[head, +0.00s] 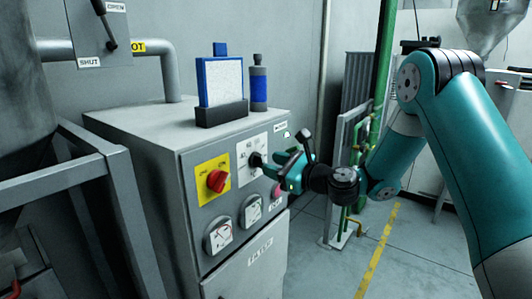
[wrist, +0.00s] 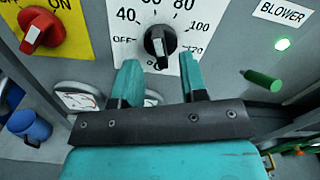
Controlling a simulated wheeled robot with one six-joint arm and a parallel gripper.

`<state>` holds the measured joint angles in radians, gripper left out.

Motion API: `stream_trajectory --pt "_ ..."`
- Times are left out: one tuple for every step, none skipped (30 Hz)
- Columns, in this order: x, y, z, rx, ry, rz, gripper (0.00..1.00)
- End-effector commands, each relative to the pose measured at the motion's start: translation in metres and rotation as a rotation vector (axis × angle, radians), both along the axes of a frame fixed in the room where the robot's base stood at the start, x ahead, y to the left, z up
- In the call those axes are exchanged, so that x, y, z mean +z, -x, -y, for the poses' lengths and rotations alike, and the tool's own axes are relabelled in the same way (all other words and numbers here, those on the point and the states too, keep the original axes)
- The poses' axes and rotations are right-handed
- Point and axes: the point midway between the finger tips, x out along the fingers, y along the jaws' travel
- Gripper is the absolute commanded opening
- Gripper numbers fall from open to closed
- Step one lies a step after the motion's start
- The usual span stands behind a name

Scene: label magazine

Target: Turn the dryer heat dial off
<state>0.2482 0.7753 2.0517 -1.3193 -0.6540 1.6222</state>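The heat dial (wrist: 160,42) is a black knob with a white line, on a white plate marked OFF and 40 to 120. The line looks roughly upright, near the 60 mark, but the top of the scale is cut off. In the head view the dial (head: 256,160) is on the cabinet front, partly hidden by my gripper (head: 272,163). In the wrist view my gripper (wrist: 159,76) is open, its two teal fingers apart and nothing between them. The dial lies just beyond the fingertips, between their lines; contact cannot be told.
A red switch (head: 217,181) on a yellow plate sits left of the dial. Gauges (head: 219,235) are below. A green-lit BLOWER lamp (wrist: 282,44) and a green lever (wrist: 262,80) are to the right. A blue-framed filter (head: 222,82) and bottle (head: 259,85) stand on the cabinet.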

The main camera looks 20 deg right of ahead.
Motion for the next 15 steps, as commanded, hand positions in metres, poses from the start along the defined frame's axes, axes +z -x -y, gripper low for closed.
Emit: stream_trajectory --pt "0.002 -0.006 -0.006 0.003 0.001 0.001 0.39" --pt "0.002 -0.01 -0.008 0.002 0.001 0.0 0.39" --pt "0.002 -0.013 -0.01 0.002 0.001 0.0 0.39" --pt "0.002 -0.016 -0.012 0.002 0.001 0.0 0.39" --pt "0.001 -0.018 -0.013 0.002 0.001 0.0 0.39" --pt "0.001 -0.02 -0.015 0.001 0.0 0.0 0.39" --pt "0.001 -0.021 -0.015 0.001 -0.001 -0.001 0.39" --pt "0.0 -0.022 -0.016 0.0 -0.001 -0.001 0.39" --pt "0.0 -0.023 -0.016 -0.001 -0.001 0.0 0.39" --pt "0.0 -0.023 -0.016 -0.001 0.0 0.0 0.39" --pt "0.0 -0.023 -0.016 -0.001 0.0 0.0 0.39" --pt "0.0 -0.024 -0.017 -0.001 0.0 0.0 0.39" --pt "0.0 -0.023 -0.017 -0.001 0.0 0.0 0.39" --pt "0.0 -0.023 -0.016 -0.001 0.0 0.0 0.39" --pt "0.0 -0.023 -0.016 -0.001 0.0 0.0 0.39"
